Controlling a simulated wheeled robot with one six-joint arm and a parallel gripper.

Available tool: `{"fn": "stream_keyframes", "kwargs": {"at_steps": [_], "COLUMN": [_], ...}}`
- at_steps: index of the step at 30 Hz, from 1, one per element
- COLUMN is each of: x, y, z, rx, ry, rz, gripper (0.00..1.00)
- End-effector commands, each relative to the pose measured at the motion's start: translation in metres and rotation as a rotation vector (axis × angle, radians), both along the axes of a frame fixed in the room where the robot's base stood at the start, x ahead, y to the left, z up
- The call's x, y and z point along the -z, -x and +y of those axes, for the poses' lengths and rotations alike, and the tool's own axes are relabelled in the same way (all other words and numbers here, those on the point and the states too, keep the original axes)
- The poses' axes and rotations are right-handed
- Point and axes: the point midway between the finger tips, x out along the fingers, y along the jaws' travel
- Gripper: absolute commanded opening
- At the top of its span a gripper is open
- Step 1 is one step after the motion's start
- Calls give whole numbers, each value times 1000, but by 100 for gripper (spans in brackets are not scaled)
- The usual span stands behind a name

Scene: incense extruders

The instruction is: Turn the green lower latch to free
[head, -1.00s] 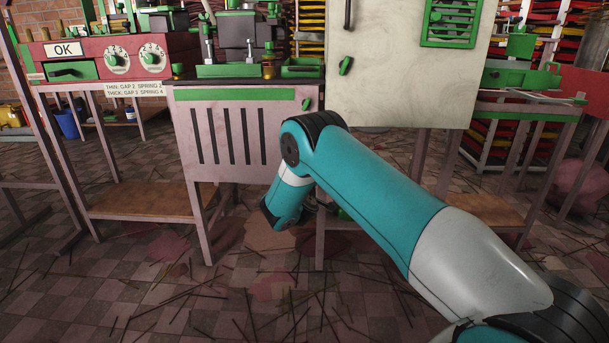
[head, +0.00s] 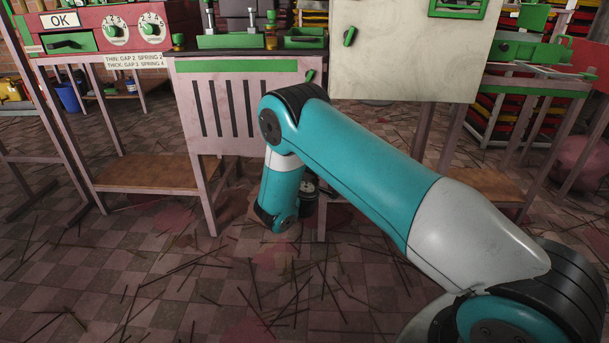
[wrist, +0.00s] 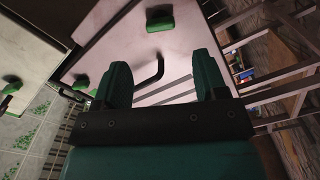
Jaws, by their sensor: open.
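In the wrist view, a green latch (wrist: 160,20), which looks like the lower one, sits near the edge of the pale slotted panel, beyond my fingertips. A second green latch (wrist: 82,84) lies along the same edge, left of my fingers; it seems to be the one at the panel's upper right in the head view (head: 309,75). In the head view my arm hides the gripper and the lower latch.
A white cabinet (head: 400,60) with its own green latch (head: 350,36) overhangs to the right of the slotted panel (head: 230,105). Table legs (head: 203,195) and a wooden shelf (head: 150,173) stand at left. Thin sticks litter the tiled floor (head: 200,290).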

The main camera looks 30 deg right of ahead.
Motion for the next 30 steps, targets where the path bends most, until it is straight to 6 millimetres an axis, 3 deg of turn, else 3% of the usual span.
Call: {"fn": "stream_keyframes", "kwargs": {"at_steps": [2, 14, 22, 30], "x": [8, 10, 9, 4], "y": [15, 32, 63, 81], "z": [12, 23, 43, 55], "rx": [-5, -1, -3, 0], "ry": [3, -1, 0, -1], "rz": [1, -7, -5, -5], "gripper": [66, 66, 66, 66]}}
